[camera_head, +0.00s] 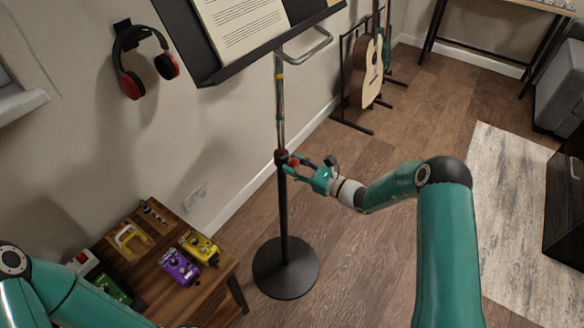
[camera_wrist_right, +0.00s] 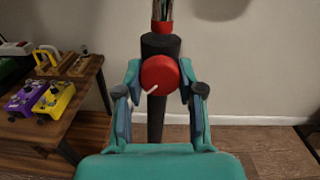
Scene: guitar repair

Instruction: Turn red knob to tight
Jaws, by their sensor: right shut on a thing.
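The red knob (camera_wrist_right: 159,74) sits on the black collar (camera_wrist_right: 160,45) of the music stand's pole. A white pointer mark on the knob points to its lower left. My right gripper (camera_wrist_right: 161,80) is shut on the knob, with one finger at each side of it. In the head view, the knob (camera_head: 293,161) is small and partly covered by the fingers of my right gripper (camera_head: 292,165). The music stand (camera_head: 284,220) stands upright on a round black base (camera_head: 286,270). My left arm shows at the lower left of the head view, but its gripper is out of frame.
A wooden side table (camera_head: 210,290) with pedals, a yellow one (camera_head: 198,246) and a purple one (camera_head: 179,266), stands left of the stand. Red-and-black headphones (camera_head: 145,62) hang on the wall. An acoustic guitar (camera_head: 367,70) rests on a rack behind.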

